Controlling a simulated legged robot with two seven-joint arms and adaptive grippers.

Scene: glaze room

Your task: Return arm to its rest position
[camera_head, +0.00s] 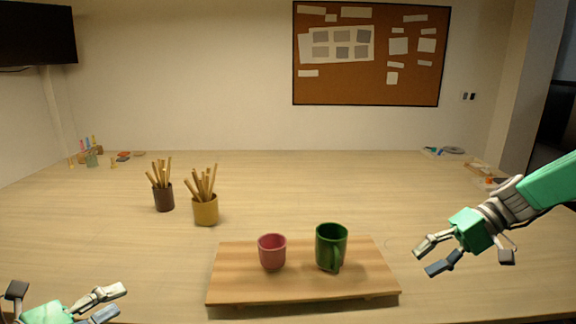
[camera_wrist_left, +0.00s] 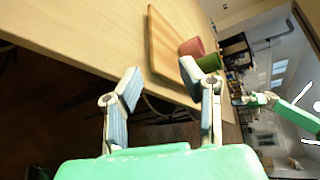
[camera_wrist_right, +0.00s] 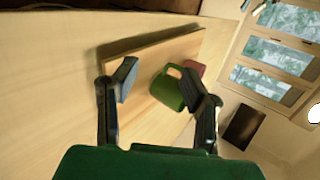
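My right gripper (camera_head: 433,257) is raised to the right of the wooden board, its fingers apart with nothing between them. In the right wrist view its two fingers (camera_wrist_right: 160,88) are spread. My left gripper (camera_head: 114,302) is low at the bottom left corner of the head view, partly cut off. In the left wrist view its fingers (camera_wrist_left: 160,85) are spread and empty. A green mug (camera_head: 331,246) and a pink cup (camera_head: 272,251) stand upright on the wooden board (camera_head: 235,289), apart from both grippers. The mug's handle faces the front.
A dark holder (camera_head: 163,198) and a yellow holder (camera_head: 205,211), each with several wooden sticks, stand at the left. Small items lie at the back left, and a tray (camera_head: 480,170) stands at the back right. The table between is clear.

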